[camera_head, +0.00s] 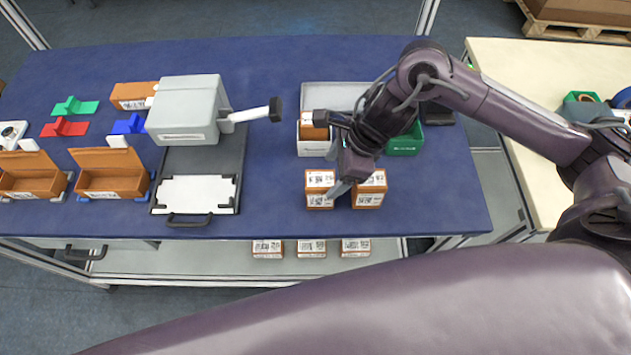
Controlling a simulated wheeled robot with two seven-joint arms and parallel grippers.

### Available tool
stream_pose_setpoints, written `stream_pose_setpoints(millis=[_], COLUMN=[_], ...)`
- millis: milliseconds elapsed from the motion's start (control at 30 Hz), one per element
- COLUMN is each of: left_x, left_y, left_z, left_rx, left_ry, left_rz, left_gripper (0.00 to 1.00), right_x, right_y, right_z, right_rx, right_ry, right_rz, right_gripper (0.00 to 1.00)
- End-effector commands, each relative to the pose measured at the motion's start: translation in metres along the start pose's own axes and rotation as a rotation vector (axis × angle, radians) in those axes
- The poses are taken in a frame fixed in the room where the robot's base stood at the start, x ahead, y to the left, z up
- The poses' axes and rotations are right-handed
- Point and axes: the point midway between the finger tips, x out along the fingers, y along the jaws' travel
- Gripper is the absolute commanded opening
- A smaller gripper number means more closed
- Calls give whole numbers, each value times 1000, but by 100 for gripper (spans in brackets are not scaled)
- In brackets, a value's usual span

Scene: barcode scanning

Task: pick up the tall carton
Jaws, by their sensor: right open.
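Two brown cartons with white printed labels stand side by side near the front edge of the blue table, a left one (319,190) and a right one (369,192). I cannot tell for sure which is the tall carton. My right gripper (345,188) points down at these two cartons and is open. One finger shows in the gap between them, and the gripper body hides part of the right carton's top. I cannot tell whether the finger touches either carton. My left gripper is not in view.
A white-fronted box (312,148) and a green bin (406,143) stand behind the right gripper. A grey scanning machine (187,112) stands to the left, with brown open trays (112,180) beside it. Several cartons (311,248) sit on the lower shelf.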

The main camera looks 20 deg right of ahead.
Motion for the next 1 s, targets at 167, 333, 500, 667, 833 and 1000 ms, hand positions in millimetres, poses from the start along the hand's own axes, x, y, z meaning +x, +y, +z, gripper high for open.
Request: stream_pose_setpoints(millis=[167,333,500,667,833,1000], left_x=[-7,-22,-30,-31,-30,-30], left_y=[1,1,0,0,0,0], left_z=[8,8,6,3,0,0], left_rx=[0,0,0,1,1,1], left_ry=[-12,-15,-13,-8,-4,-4], left_rz=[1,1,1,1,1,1], left_gripper=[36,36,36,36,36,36], right_x=[18,38,64,74,74,74], right_y=[2,4,3,2,2,2], right_z=[1,2,2,0,0,0], right_rx=[-1,3,3,1,0,1], right_ry=[1,1,-2,0,-1,-1], right_rz=[5,6,4,0,-1,-1], right_gripper=[69,69,69,69,69,47])
